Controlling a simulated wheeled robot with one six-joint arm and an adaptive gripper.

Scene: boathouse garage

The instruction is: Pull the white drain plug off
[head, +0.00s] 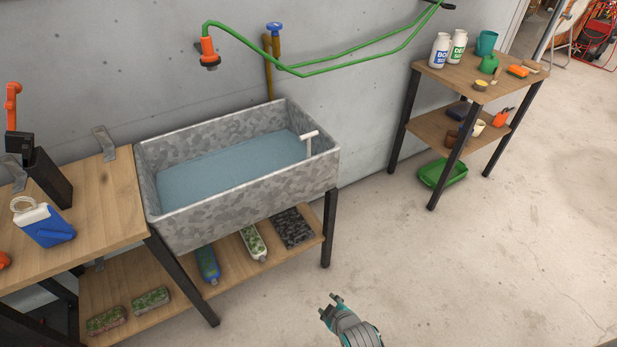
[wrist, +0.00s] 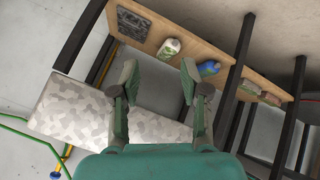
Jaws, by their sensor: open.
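The galvanized metal sink (head: 240,205) stands against the wall and holds bluish water (head: 225,167). The white drain plug (head: 309,140) stands upright at the sink's right end, with a T-shaped handle above the water. Its lower part is hidden. My gripper (head: 331,304) is open and empty, low in front of the sink's right side and well apart from the plug. In the wrist view my gripper (wrist: 159,70) has its fingers spread, facing the shelf under the sink. The sink (wrist: 95,110) shows there turned over; the plug does not show.
A green hose (head: 330,70) with an orange nozzle (head: 207,48) hangs above the sink. A wooden bench (head: 95,215) with a blue-white jug (head: 43,224) adjoins on the left. Bottles lie on the lower shelf (head: 225,275). A small table (head: 455,78) stands right. The floor between is clear.

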